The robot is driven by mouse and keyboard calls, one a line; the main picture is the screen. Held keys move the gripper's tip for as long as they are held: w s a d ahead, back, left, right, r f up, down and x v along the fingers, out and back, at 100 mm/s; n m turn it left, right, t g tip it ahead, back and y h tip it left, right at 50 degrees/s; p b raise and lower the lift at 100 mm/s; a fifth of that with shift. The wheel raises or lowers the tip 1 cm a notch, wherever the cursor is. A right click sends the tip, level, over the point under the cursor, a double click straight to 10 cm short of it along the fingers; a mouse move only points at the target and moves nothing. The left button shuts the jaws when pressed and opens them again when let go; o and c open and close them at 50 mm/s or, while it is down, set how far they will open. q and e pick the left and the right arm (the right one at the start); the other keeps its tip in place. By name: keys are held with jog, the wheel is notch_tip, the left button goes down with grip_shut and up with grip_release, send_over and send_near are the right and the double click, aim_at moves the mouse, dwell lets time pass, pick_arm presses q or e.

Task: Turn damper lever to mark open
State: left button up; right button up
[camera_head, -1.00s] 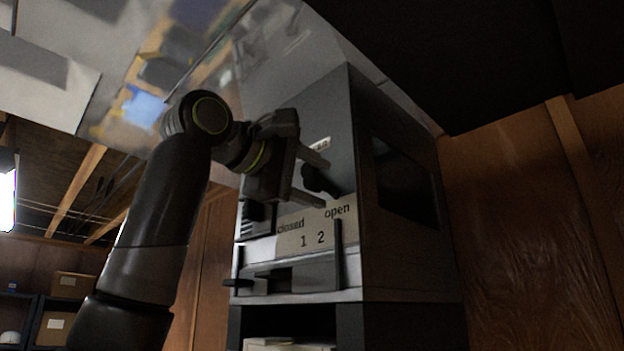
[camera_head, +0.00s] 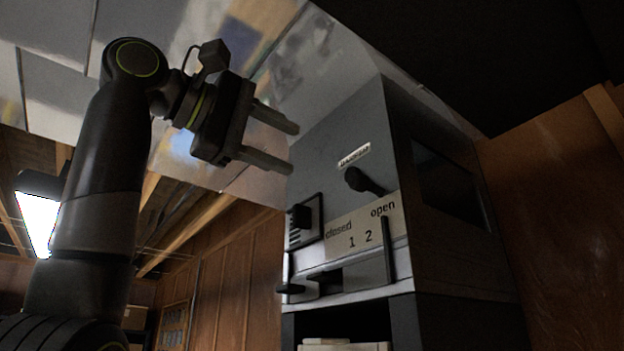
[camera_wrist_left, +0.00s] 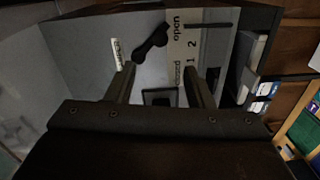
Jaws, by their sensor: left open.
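The damper lever (camera_head: 364,181) is a dark knobbed handle on the grey front of a cabinet, below a small white label (camera_head: 354,156). The lever also shows in the left wrist view (camera_wrist_left: 151,43), beyond the fingers. My left gripper (camera_head: 294,149) is open and empty, left of the lever and apart from it. Its fingers also show in the left wrist view (camera_wrist_left: 160,84). My right gripper is not in view.
A shelf opening lies beneath. A wooden wall (camera_head: 560,210) stands at right. Space left of the cabinet front is free.

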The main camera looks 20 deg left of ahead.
pick_arm(q)
jog(key=shift+v, duration=1.2)
